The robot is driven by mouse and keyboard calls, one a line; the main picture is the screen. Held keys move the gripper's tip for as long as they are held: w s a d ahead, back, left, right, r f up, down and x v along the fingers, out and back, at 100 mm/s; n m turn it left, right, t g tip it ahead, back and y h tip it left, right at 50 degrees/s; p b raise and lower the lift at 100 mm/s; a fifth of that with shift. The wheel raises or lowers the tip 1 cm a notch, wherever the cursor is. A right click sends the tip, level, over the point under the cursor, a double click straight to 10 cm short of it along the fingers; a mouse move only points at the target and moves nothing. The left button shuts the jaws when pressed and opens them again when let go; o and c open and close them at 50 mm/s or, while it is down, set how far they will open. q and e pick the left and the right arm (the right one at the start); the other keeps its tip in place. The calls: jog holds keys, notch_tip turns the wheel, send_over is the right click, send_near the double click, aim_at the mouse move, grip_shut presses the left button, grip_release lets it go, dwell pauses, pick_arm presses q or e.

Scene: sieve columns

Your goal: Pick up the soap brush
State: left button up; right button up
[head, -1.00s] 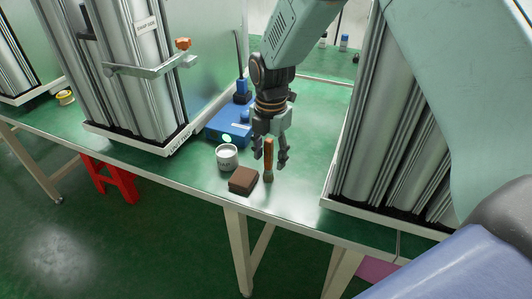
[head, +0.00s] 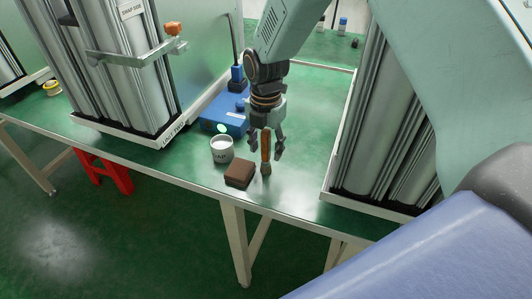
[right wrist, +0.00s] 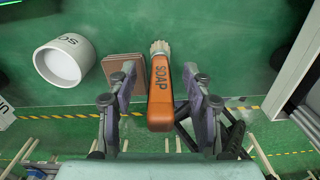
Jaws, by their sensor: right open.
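The soap brush (head: 265,148) has an orange handle and stands upright on the green table with its bristles down. In the right wrist view the brush (right wrist: 160,90) shows the word SOAP on its handle, between the two sides of my gripper. My right gripper (head: 266,152) is open, pointing down, with its fingers on both sides of the handle. In the right wrist view its fingers (right wrist: 160,105) stand apart from the handle with gaps on each side. My left gripper is not in view.
A white cup (head: 222,150) and a brown block (head: 239,174) stand left of the brush, close to the table's front edge. A blue device (head: 222,118) is behind the cup. Tall metal sieve columns stand left (head: 130,75) and right (head: 385,120).

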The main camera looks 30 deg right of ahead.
jog(key=shift+f, duration=0.95)
jog(key=shift+s+a+f, duration=0.1)
jog(key=shift+s+f, duration=0.05)
jog(key=shift+f, duration=0.2)
jog(key=c, duration=0.9)
grip_shut()
